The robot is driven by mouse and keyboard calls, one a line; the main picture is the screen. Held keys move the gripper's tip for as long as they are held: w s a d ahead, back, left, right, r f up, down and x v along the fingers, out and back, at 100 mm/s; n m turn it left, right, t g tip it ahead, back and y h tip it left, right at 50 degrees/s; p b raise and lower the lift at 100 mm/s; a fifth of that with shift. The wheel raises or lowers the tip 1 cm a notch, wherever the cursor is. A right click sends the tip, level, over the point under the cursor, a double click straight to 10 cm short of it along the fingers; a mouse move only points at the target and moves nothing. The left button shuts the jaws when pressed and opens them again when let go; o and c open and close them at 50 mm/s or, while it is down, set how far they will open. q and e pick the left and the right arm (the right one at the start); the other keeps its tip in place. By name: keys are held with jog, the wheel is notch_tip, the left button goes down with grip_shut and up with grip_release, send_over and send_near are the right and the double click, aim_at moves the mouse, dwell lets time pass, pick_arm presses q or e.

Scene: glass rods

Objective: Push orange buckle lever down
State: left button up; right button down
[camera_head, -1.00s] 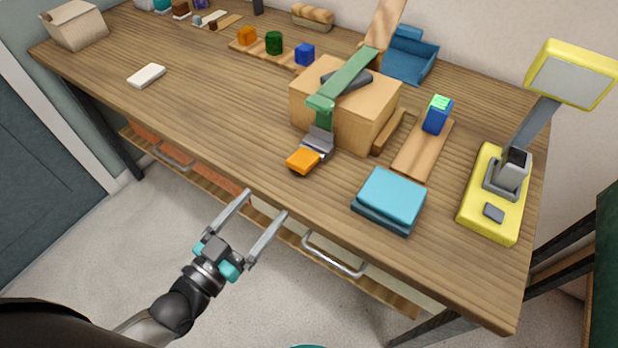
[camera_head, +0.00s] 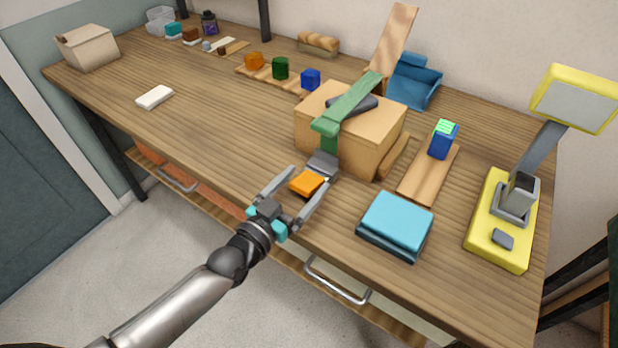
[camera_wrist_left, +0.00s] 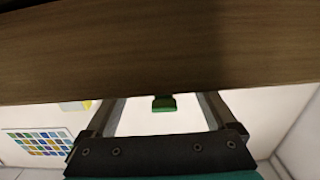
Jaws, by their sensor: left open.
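The orange buckle lever (camera_head: 307,184) lies at the front of the table, joined to a grey buckle piece (camera_head: 322,164). A green strap (camera_head: 345,104) runs from there over a cardboard box (camera_head: 379,133). My left gripper (camera_head: 310,177) is open. In the head view its two fingers appear on either side of the orange lever; whether they touch it I cannot tell. The left wrist view shows both fingers apart (camera_wrist_left: 162,100) with a green piece (camera_wrist_left: 164,103) between them. The orange lever is not visible there. My right gripper is not in view.
A blue folded stack (camera_head: 396,222) lies to the right of the gripper. A yellow-based lamp (camera_head: 488,247) stands farther right. Wooden blocks and a small blue box (camera_head: 443,140) are behind. The table left of the buckle is clear around a white bar (camera_head: 154,97).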

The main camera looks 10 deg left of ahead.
pick_arm(q)
jog(key=shift+x, duration=0.9)
jog(key=shift+w+d, duration=0.15)
jog(key=shift+w, duration=0.15)
